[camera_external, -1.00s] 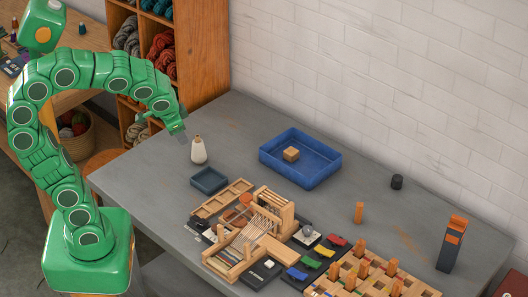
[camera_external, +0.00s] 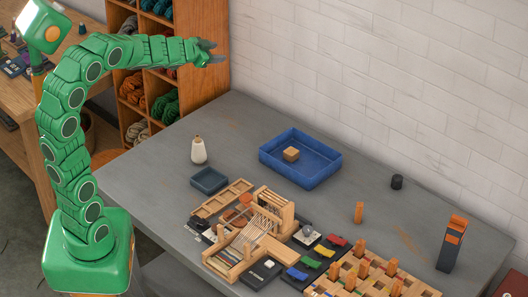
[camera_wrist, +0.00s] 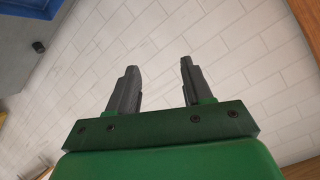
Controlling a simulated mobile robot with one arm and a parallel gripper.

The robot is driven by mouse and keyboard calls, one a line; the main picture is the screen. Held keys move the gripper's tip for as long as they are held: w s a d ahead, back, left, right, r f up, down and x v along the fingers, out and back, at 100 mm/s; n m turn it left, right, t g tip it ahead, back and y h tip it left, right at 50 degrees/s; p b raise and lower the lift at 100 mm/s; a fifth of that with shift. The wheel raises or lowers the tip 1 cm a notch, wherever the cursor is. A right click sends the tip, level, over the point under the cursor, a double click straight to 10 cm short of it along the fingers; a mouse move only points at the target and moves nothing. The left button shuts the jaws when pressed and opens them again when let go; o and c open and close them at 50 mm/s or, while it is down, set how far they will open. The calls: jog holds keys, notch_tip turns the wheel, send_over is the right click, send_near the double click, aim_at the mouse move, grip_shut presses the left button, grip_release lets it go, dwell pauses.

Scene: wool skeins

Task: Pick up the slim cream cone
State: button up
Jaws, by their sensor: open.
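The slim cream cone (camera_external: 198,151) stands upright on the grey table (camera_external: 150,165), near its back left part, with a small brown tip on top. My gripper (camera_external: 219,52) is raised well above the table, above and slightly right of the cone, and points right toward the wall. In the wrist view its two grey fingers (camera_wrist: 157,80) are apart with nothing between them. The cone does not show in the wrist view.
A blue tray (camera_external: 325,173) with a wooden block stands right of the cone. A small dark tray (camera_external: 209,188) sits just in front of it. A wooden loom (camera_external: 240,250) and several small pieces fill the front. A yarn shelf (camera_external: 207,100) stands behind.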

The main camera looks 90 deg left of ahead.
jog(key=s+a+f+m+t+h, duration=0.1)
jog(key=a+f+m+t, duration=0.1)
jog(key=a, duration=0.3)
jog(key=s+f+m+t+h, duration=0.1)
jog(key=s+f+t+h, duration=0.2)
jog(key=s+f+h, duration=0.65)
send_near(202, 141)
jog(key=shift+w+d+r+y, duration=0.15)
jog(key=shift+w+y, duration=0.1)
jog(key=shift+w, duration=0.3)
jog(key=shift+w+d+r+y, duration=0.1)
jog(key=shift+w+r+y, duration=0.1)
jog(key=shift+w, duration=0.4)
jog(key=shift+x, duration=3.95)
jog(key=shift+f, duration=0.15)
jog(key=shift+s+f, duration=0.1)
grip_shut()
